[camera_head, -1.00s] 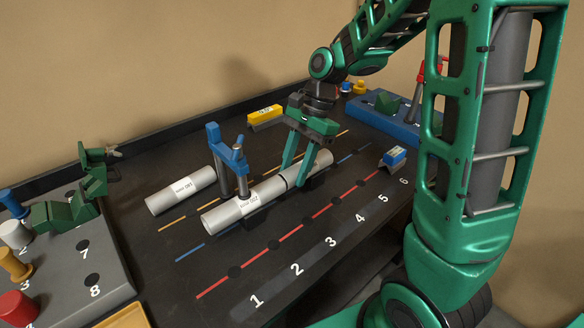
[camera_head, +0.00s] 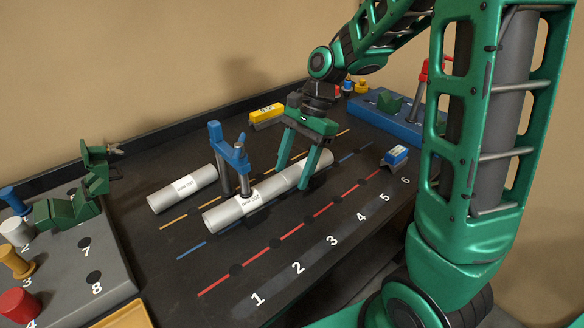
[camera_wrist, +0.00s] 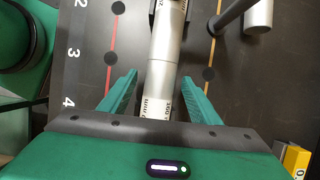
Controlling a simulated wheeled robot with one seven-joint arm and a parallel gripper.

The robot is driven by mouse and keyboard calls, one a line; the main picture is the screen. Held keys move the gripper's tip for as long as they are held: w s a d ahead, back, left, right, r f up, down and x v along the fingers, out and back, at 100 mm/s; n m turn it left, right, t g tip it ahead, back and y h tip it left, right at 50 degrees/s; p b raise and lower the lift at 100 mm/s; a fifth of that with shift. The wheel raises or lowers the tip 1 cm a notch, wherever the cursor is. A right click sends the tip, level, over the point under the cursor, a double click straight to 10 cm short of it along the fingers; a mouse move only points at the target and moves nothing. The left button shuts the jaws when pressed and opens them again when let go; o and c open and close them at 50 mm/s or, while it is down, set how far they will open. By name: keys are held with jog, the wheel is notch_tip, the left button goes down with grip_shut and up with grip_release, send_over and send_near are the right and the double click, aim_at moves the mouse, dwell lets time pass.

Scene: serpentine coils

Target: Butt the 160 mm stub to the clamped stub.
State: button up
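The clamped stub (camera_head: 226,214) is a pale grey tube with a white label, lying under the blue clamp (camera_head: 232,160). The 160 mm stub (camera_head: 318,165) lies in line with it on the right, on the dark bench. No clear gap shows between their ends; the seam is partly hidden by my gripper. My gripper (camera_head: 291,179) straddles the 160 mm stub, one finger on each side. In the wrist view, the fingers of my gripper (camera_wrist: 160,77) stand apart with space on both sides of the labelled stub (camera_wrist: 157,102).
Another labelled grey tube (camera_head: 182,190) lies at the back left. A yellow block (camera_head: 266,116) is behind my gripper, and a small blue-topped block (camera_head: 396,154) is right. A grey peg board (camera_head: 70,270) stands at left. Bench front around the red line is clear.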

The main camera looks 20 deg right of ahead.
jog(key=shift+d+r, duration=0.1)
jog(key=v, duration=1)
jog(key=shift+w+r, duration=0.15)
jog(key=shift+r, duration=0.1)
jog(key=s+d+f+n+h, duration=0.1)
jog(key=s+d, duration=0.3)
jog(key=s, duration=0.4)
jog(key=s+d+f+n+h, duration=0.1)
jog(key=s+d+f+n, duration=0.2)
jog(key=s, duration=0.5)
jog(key=s+d+f+n+t+h, duration=0.1)
jog(key=s+d+f+n+h, duration=0.1)
jog(key=s+d, duration=0.5)
jog(key=shift+s+n, duration=0.75)
jog(key=shift+n, duration=0.15)
jog(key=shift+w+f, duration=0.25)
jog(key=shift+w, duration=0.4)
jog(key=shift+s, duration=0.1)
